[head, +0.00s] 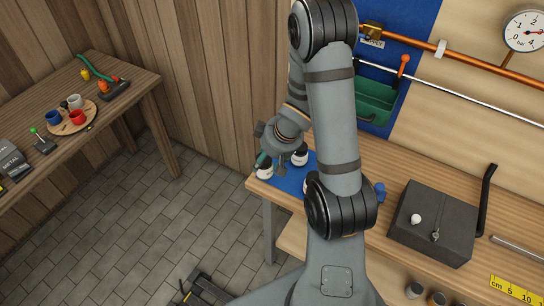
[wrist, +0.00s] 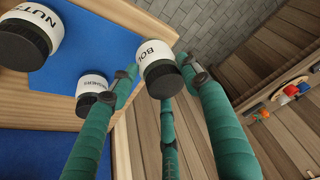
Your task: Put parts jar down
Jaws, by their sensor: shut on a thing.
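My gripper (wrist: 160,75), with green padded fingers, is shut on a white jar with a dark lid (wrist: 155,58), its label starting "BO". In the head view the held jar (head: 264,170) is at the bench's left end, beside the blue mat (head: 290,184). A "NUTS" jar (wrist: 22,44) and a smaller-looking "WASHERS" jar (wrist: 93,84) stand on the mat in the wrist view.
The wooden bench (head: 390,166) has a dark box (head: 433,222) with a black lever at right. A green bin (head: 376,102) hangs on the back wall. A second table (head: 110,125) at left holds a round tray with mugs. Tiled floor lies between.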

